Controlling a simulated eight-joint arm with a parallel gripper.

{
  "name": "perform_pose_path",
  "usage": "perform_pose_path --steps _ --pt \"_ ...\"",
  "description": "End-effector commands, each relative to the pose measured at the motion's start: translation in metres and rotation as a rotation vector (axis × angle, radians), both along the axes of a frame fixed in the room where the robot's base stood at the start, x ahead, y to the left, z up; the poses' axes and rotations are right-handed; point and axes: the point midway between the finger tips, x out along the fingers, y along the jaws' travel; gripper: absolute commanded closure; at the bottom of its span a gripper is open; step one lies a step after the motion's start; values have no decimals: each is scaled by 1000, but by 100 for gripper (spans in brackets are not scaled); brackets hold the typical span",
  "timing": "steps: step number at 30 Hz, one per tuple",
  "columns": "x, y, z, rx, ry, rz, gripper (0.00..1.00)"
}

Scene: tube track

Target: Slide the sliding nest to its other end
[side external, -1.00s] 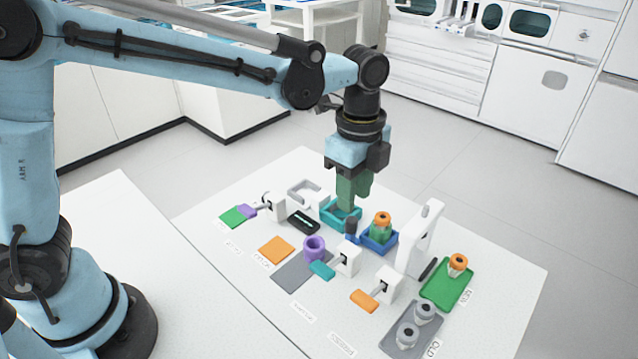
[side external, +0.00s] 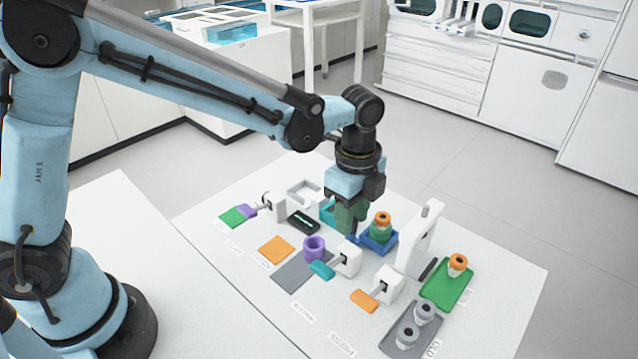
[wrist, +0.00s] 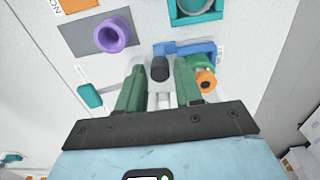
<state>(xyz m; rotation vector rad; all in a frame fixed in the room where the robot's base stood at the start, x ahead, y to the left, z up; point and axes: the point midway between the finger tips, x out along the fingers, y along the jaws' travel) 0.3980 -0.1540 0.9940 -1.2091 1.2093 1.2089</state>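The blue nest (side external: 379,240) sits on the white board and holds a green tube with an orange cap (side external: 382,219). It appears to be the sliding nest. In the side view my gripper (side external: 350,222) is low at the nest's left end and hides the post.
A teal tray (side external: 327,211) lies just behind my gripper. A purple ring (side external: 314,247) stands on a grey plate to the left. White blocks with teal (side external: 321,270) and orange (side external: 364,300) paddles are in front. A tall white upright (side external: 420,240) stands to the right.

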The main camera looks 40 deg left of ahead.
Motion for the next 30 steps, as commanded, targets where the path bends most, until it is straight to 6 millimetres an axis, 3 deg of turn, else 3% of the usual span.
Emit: perform_pose_path --steps 6,13,30 --pt "0 0 0 0 0 0 65" --pt "0 0 0 0 0 0 99" --pt "0 -25 0 0 0 -1 99"
